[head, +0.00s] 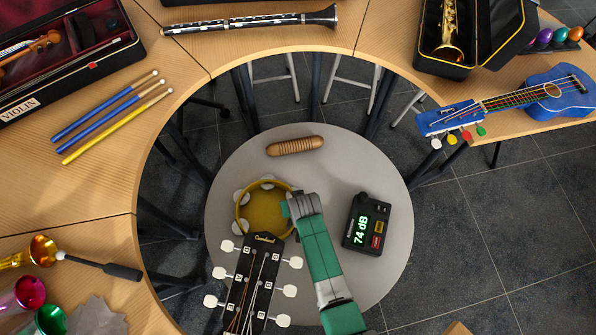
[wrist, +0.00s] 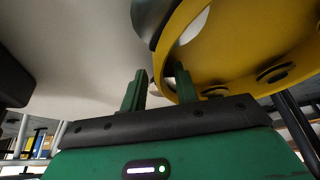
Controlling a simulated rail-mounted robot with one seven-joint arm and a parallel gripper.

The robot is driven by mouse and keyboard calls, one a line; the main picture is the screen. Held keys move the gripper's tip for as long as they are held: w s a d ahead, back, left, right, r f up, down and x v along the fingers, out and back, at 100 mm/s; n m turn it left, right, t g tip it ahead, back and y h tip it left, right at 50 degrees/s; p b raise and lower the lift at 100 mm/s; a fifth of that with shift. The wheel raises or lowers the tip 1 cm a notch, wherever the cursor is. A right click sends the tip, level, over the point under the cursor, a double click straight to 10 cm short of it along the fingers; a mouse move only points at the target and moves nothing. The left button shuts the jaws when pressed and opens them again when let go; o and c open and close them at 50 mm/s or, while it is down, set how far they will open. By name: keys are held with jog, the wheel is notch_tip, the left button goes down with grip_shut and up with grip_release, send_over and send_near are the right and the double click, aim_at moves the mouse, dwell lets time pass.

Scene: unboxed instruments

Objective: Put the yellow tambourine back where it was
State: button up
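The yellow tambourine (head: 262,209), with pale jingles in its rim, shows at the left of the round grey table in the head view. Its yellow rim (wrist: 225,75) fills the upper right of the wrist view. My gripper (head: 289,207) is at the tambourine's right edge. In the wrist view my green fingers (wrist: 160,88) stand apart, with the near end of the rim between them. A narrow gap shows beside the left finger, and the right finger overlaps the rim. The guitar headstock hides a little of the tambourine's front side.
The round grey table (head: 345,160) also holds a wooden guiro (head: 295,146) and a black sound meter (head: 367,224) reading 74 dB. A guitar headstock (head: 256,275) rises close in front. Wooden desks (head: 205,35) with instruments curve around.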

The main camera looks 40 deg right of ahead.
jog(key=shift+p+v, duration=2.4)
jog(key=shift+v, duration=1.5)
jog(key=shift+w, duration=0.1)
